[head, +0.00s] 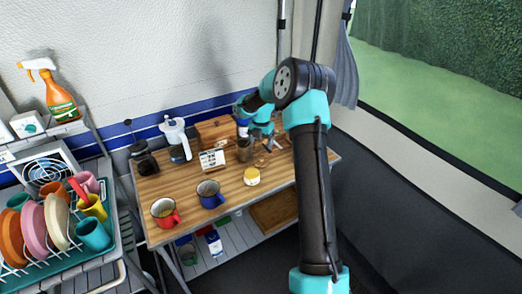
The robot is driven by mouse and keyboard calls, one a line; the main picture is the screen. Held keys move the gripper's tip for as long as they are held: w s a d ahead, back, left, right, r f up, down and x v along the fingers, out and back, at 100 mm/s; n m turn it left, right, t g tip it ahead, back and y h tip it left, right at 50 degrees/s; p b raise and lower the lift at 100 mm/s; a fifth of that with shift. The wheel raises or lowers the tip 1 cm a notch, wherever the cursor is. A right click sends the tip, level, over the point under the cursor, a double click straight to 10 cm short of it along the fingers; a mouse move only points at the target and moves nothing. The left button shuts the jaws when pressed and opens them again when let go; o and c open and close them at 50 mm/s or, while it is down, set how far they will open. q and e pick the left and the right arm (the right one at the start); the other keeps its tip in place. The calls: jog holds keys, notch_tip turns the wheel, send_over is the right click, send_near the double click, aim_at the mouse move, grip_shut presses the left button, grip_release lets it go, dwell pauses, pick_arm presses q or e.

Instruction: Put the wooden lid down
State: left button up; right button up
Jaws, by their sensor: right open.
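My right gripper (267,142) is open above the back right part of the wooden table (225,183). A small brown flat piece (261,162) lies on the table just below it and looks like the wooden lid, but it is too small to be sure. The gripper appears apart from it. A dark glass jar (245,152) stands just left of the gripper. A short white jar with a yellow top (252,177) stands nearer the front. My left gripper is not in view.
A red mug (165,213) and a blue mug (210,194) stand at the table's front left. A dish rack (60,262) is left.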

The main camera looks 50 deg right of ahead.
jog(key=shift+r, duration=0.65)
